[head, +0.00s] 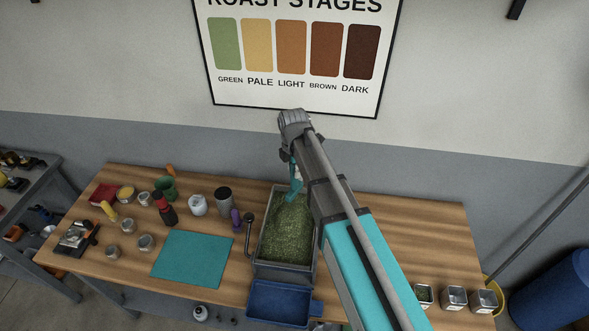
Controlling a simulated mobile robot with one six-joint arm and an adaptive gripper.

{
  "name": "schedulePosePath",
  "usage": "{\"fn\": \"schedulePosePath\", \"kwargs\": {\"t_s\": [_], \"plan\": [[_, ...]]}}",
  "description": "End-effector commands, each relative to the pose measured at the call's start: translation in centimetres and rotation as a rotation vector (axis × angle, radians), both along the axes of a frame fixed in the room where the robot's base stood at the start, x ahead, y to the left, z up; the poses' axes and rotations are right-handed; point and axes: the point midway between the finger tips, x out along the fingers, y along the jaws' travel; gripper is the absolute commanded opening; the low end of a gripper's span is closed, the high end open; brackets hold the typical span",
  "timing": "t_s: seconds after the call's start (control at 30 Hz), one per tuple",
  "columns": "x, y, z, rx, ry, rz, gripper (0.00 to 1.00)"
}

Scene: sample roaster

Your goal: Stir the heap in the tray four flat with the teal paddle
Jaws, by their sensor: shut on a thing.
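A grey rectangular tray (261,262) stands on the wooden table at the middle, filled with a heap of green beans (288,235). The beans spread across most of the tray; their exact height is hard to tell. My gripper (290,158) is above the far end of the tray, shut on the teal paddle (296,186). The paddle points down, and its lower end is at or in the far part of the beans. My arm covers the tray's right side and part of the gripper. No tray number is readable.
A blue bin (280,302) sits in front of the tray. A teal mat (193,258) lies left, with jars, bottles and a dark canister (224,197) behind it. Several small metal tins (455,297) stand at the right front.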

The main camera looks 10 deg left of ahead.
Motion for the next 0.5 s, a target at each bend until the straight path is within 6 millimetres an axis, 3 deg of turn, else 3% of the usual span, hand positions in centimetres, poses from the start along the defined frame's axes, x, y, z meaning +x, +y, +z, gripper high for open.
{"fn": "schedulePosePath", "kwargs": {"t_s": [0.5], "plan": [[0.0,0.0,-4.0,0.0,0.0,-0.001,0.0]]}}
